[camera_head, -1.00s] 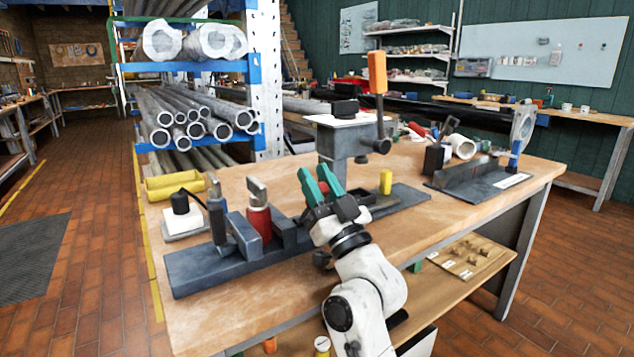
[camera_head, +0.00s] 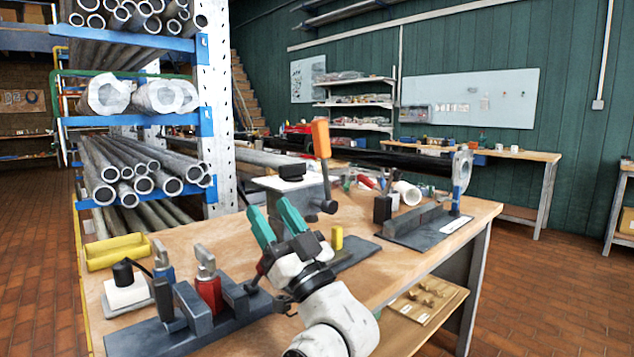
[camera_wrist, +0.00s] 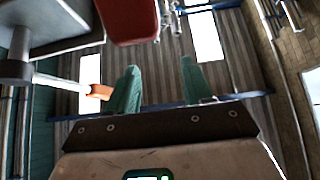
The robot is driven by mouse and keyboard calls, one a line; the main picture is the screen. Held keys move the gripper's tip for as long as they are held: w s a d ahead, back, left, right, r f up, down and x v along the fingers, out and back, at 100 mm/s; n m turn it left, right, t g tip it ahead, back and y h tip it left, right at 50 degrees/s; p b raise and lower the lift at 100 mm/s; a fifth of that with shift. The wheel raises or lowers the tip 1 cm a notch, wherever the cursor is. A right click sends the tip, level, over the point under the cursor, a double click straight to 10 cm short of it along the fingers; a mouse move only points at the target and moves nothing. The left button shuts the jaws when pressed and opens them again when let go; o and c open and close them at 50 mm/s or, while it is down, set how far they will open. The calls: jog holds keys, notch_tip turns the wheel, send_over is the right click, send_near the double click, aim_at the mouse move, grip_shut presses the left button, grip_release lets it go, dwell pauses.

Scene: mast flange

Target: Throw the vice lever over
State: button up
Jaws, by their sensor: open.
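A lever with an orange grip (camera_head: 321,138) stands nearly upright on the right side of a grey vice-like block (camera_head: 296,188) on the bench. A pale plate with a black piece lies on the block. My gripper (camera_head: 276,218) has teal fingers, spread and empty, pointing up in front of the block, left of the lever in the head view. In the wrist view, the orange grip (camera_wrist: 98,91) shows left of my open fingers (camera_wrist: 160,80), with its rod running to a grey pivot. I see no contact between fingers and grip.
A dark fixture (camera_head: 190,310) with red and blue clamps stands front left on the bench (camera_head: 375,270). A yellow tray (camera_head: 117,252) and a yellow cylinder (camera_head: 337,238) stand nearby. A pipe rack (camera_head: 205,120) rises behind at left. A red part (camera_wrist: 128,18) overhangs in the wrist view.

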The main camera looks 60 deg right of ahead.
jog(key=s+a+r+p, duration=0.3)
jog(key=s+r+p, duration=0.4)
jog(key=s+p, duration=0.4)
jog(key=p, duration=0.3)
jog(key=shift+f, duration=0.1)
jog(key=shift+c, duration=0.4)
